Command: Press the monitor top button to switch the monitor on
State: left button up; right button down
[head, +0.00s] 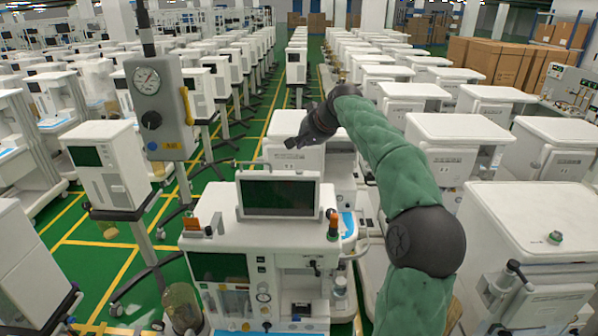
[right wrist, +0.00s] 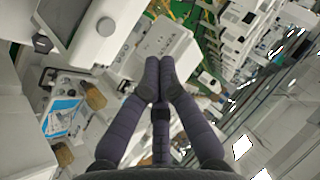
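The monitor (head: 278,195) stands on top of the white anaesthesia cart (head: 262,240) in the middle of the head view. Its screen is dark, in a pale frame. I cannot make out a button on its top edge. My right gripper (head: 291,143) is above and behind the monitor's top edge in the head view, apart from it in the picture. In the right wrist view, my right gripper (right wrist: 159,66) has its dark fingertips together with nothing between them. A pale-framed screen (right wrist: 64,14) shows at upper left there; I cannot tell if it is this monitor. My left gripper is out of view.
A grey box with a round gauge (head: 160,105) stands on a pole at left. A white unit on a stand (head: 108,165) is beside it. White carts (head: 525,215) crowd the right side, with long rows behind. Green floor (head: 105,255) with yellow lines shows at left.

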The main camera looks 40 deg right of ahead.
jog(key=b, duration=0.2)
send_over(301, 172)
notch_tip(301, 172, down, 5)
jog(key=shift+w+d+r, duration=0.1)
jog(key=shift+w+d, duration=0.05)
jog(key=shift+f, duration=0.3)
jog(key=shift+s+f+b, duration=0.2)
jog(key=shift+b, duration=0.1)
jog(key=shift+w, duration=0.1)
jog(key=shift+f, duration=0.15)
dwell(0.6)
jog(key=shift+f+b, duration=0.3)
